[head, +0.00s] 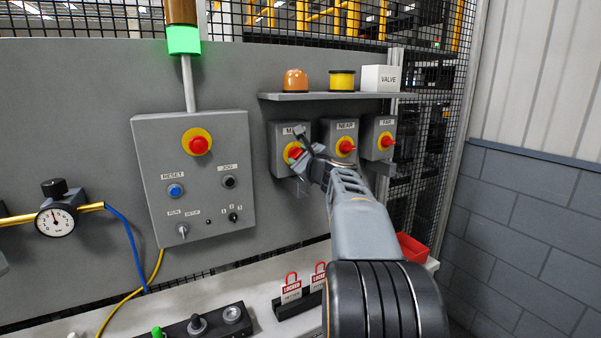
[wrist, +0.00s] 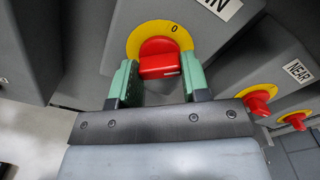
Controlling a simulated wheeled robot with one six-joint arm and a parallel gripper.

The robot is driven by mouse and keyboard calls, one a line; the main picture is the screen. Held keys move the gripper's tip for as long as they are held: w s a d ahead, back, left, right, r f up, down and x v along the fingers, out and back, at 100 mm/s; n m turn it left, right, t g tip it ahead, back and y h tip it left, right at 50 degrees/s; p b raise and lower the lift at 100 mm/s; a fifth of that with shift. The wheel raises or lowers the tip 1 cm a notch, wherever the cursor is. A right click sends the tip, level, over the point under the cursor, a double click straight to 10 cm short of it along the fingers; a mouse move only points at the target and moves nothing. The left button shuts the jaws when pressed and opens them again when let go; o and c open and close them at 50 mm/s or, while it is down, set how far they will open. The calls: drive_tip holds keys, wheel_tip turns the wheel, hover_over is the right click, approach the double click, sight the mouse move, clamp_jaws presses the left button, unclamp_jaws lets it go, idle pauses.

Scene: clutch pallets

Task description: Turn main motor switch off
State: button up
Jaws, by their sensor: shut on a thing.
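The main motor switch is a red rotary knob (wrist: 160,58) on a yellow disc, on a grey box (head: 281,134) whose label is partly covered. A "0" is printed on the disc above the knob in the wrist view. The knob's grip bar lies across that view, with a small white mark near its right end. My gripper (wrist: 158,82) is shut on this knob, with a green-padded finger on each side. In the head view my gripper (head: 300,158) hides part of the knob and disc.
Similar red switches labelled NEAR (head: 346,146) and FAR (head: 386,141) sit close to the right. A shelf (head: 335,96) with an orange lamp, yellow spool and VALVE box (head: 381,78) is above. Red LOCKED tags (head: 291,291) stand below. A control box (head: 195,180) is at left.

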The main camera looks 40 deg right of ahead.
drive_tip(key=n+b, duration=0.1)
drive_tip(key=n, duration=0.1)
drive_tip(key=n+b, duration=0.1)
drive_tip(key=b, duration=0.1)
drive_tip(key=n+b, duration=0.2)
drive_tip(key=shift+f+n, duration=0.25)
drive_tip(key=shift+n, duration=0.05)
drive_tip(key=shift+r+n+b, duration=0.2)
drive_tip(key=shift+n+b, duration=1.65)
drive_tip(key=shift+n, duration=0.25)
drive_tip(key=o, duration=0.9)
drive_tip(key=shift+s, duration=0.1)
drive_tip(key=s+b, duration=0.1)
drive_tip(key=s, duration=0.3)
drive_tip(key=s+a+b, duration=0.1)
drive_tip(key=s, duration=0.4)
drive_tip(key=s+a+b, duration=0.1)
drive_tip(key=s, duration=0.3)
drive_tip(key=shift+s, duration=0.25)
